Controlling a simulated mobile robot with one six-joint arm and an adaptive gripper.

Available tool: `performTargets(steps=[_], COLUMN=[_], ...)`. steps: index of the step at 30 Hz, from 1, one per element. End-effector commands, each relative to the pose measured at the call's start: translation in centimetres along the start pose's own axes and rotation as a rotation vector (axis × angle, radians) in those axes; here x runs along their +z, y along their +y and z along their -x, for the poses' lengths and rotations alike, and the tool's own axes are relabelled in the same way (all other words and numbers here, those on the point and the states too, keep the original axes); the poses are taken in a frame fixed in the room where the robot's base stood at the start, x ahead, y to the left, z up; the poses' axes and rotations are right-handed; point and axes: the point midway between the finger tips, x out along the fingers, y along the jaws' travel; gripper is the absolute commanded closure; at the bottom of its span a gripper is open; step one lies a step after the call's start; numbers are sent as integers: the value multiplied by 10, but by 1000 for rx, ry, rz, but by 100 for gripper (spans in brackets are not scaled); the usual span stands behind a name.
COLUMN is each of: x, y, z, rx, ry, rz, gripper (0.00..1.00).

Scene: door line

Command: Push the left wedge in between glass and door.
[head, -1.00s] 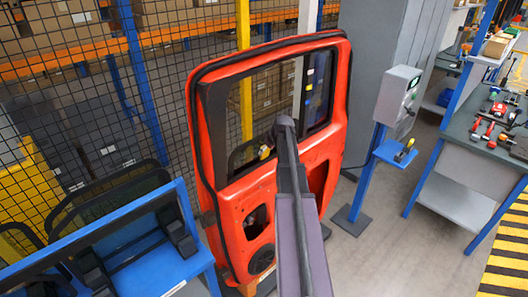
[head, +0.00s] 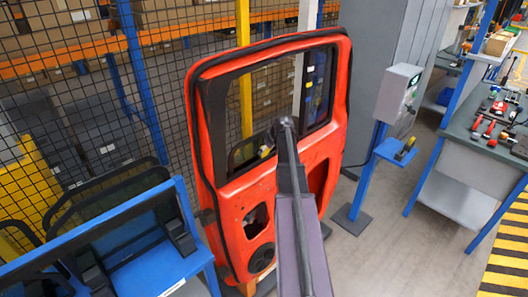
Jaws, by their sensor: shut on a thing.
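The red door (head: 285,175) stands upright in front of me with its window opening at the top. A dark glass pane (head: 240,155) with a curved top edge shows low in the left part of the opening. My arm reaches over the door's middle and hides much of this spot. My gripper (head: 266,151) shows only as a small piece beside my arm, at the window's lower edge. It is shut on a small yellowish piece, likely the left wedge (head: 264,152). Whether the wedge touches the glass or sits in the gap is too small to tell.
A blue rack (head: 180,272) with dark panes stands at the lower left, close to the door. A grey control box on a blue post (head: 400,95) has a small shelf with a yellow-black tool (head: 406,150). A tool bench (head: 470,145) stands at the right. Grey floor lies between.

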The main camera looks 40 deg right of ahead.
Motion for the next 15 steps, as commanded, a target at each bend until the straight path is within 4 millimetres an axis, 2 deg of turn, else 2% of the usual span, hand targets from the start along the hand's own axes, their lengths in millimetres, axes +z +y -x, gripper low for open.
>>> performTargets(steps=[5, 6, 9, 10, 15], x=[0, 0, 0, 0, 0], y=[0, 0, 0, 0, 0], z=[0, 0, 0, 0, 0], rx=[0, 0, 0, 0, 0], ry=[-1, -1, -1, -1, -1], rz=[0, 0, 0, 0, 0], gripper=[96, 33, 3, 0, 0])
